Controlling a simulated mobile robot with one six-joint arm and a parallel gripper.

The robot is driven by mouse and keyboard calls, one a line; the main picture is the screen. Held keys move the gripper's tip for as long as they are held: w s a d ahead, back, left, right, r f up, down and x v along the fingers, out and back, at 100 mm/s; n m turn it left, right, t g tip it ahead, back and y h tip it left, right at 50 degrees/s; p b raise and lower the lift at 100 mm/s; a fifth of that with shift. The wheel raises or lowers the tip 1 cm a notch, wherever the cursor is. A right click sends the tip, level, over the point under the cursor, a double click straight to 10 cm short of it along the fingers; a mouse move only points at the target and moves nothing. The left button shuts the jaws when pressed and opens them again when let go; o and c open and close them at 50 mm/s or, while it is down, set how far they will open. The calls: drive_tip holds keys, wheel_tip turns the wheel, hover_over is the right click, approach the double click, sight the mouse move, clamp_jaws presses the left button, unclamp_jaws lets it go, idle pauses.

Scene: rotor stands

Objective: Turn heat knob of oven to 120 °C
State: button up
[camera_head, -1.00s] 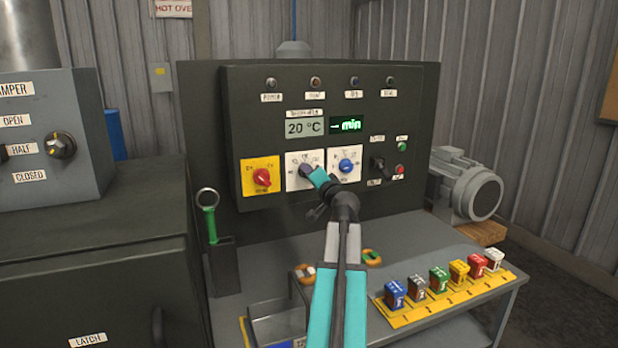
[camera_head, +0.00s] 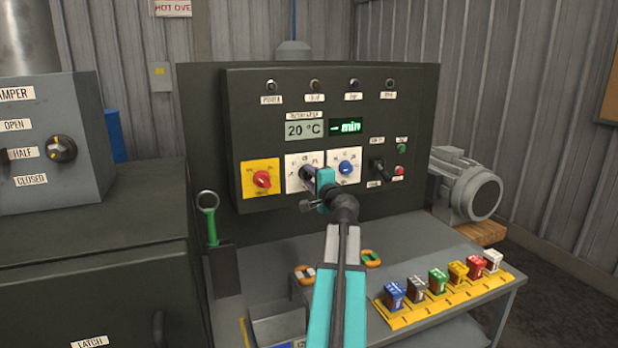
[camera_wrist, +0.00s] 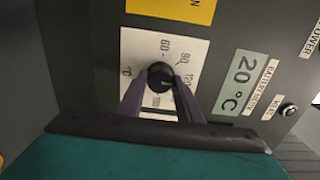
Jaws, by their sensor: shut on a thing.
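The heat knob is a black round knob on a white dial plate (camera_head: 293,178), the middle of three plates on the dark control panel (camera_head: 240,110). In the wrist view the black knob (camera_wrist: 160,76) sits between the two dark fingers of my gripper (camera_wrist: 162,88), which are shut on it. The dial marks 60, 80 and 120 show around it; other marks are partly covered by the fingers. In the head view my gripper (camera_head: 309,174) hides most of the knob. The display (camera_head: 306,130) reads 20 °C. I cannot tell exactly which mark the knob points to.
A red knob (camera_head: 262,179) on a yellow plate is to the left, and a blue knob (camera_head: 346,168) on a white plate is close to the right. A grey bench (camera_head: 440,235) with several coloured blocks stands below.

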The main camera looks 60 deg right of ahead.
drive_tip(key=o, duration=1)
drive_tip(key=shift+w, duration=0.1)
drive_tip(key=shift+o, duration=0.2)
drive_tip(key=shift+s+a, duration=0.1)
drive_tip(key=shift+s, duration=0.1)
drive_tip(key=b+v, duration=0.5)
drive_tip(key=v, duration=0.8)
drive_tip(key=shift+a+b, duration=0.2)
drive_tip(key=shift+b, duration=0.15)
drive_tip(key=shift+s, duration=0.2)
